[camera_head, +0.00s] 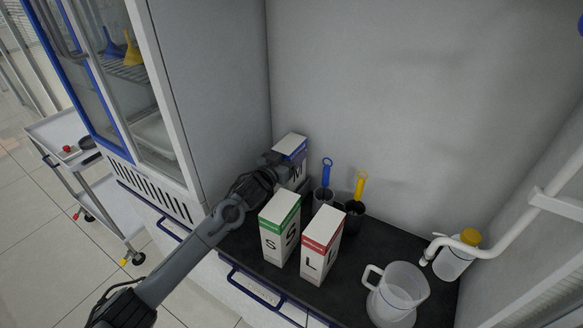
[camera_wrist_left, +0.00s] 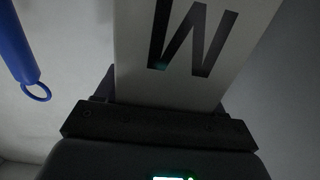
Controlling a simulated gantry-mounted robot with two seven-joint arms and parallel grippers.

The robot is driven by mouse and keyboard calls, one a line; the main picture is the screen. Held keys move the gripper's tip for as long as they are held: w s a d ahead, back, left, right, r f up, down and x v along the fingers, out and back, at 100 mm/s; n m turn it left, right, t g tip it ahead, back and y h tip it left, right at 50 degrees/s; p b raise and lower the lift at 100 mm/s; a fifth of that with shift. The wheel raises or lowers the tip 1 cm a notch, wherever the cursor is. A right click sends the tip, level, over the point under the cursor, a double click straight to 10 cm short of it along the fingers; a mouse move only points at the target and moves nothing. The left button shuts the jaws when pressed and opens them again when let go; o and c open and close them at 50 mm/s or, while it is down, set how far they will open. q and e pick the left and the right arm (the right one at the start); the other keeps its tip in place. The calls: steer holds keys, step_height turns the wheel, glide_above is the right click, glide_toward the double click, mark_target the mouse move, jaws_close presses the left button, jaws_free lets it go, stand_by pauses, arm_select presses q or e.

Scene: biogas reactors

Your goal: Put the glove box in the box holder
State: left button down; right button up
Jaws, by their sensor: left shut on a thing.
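A white glove box with a blue stripe and the letter M (camera_head: 298,172) is at the back of the dark counter, by the cabinet's side. My left gripper (camera_head: 277,166) is shut on it, and its fingers are partly hidden by the wrist. In the left wrist view the M box (camera_wrist_left: 195,45) fills the upper middle, right at the gripper (camera_wrist_left: 158,122). The box's lower end is partly hidden, so I cannot tell whether it touches anything below. I cannot clearly make out the box holder. My right gripper is not in view.
Two white boxes, green-striped S (camera_head: 279,230) and red-striped L (camera_head: 321,245), stand in front. Dark cups hold a blue-handled tool (camera_head: 326,174) and a yellow-handled tool (camera_head: 360,187). A clear jug (camera_head: 398,295) and a yellow-capped bottle (camera_head: 453,262) stand right. A glass-door cabinet (camera_head: 205,90) borders the left.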

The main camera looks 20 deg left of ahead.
arm_select(q)
steer(key=f+b, duration=0.3)
steer(key=shift+w, duration=0.2)
stand_by(0.3)
steer(key=c, duration=0.6)
jaws_free()
steer(key=shift+f, duration=0.25)
steer(key=o, duration=0.5)
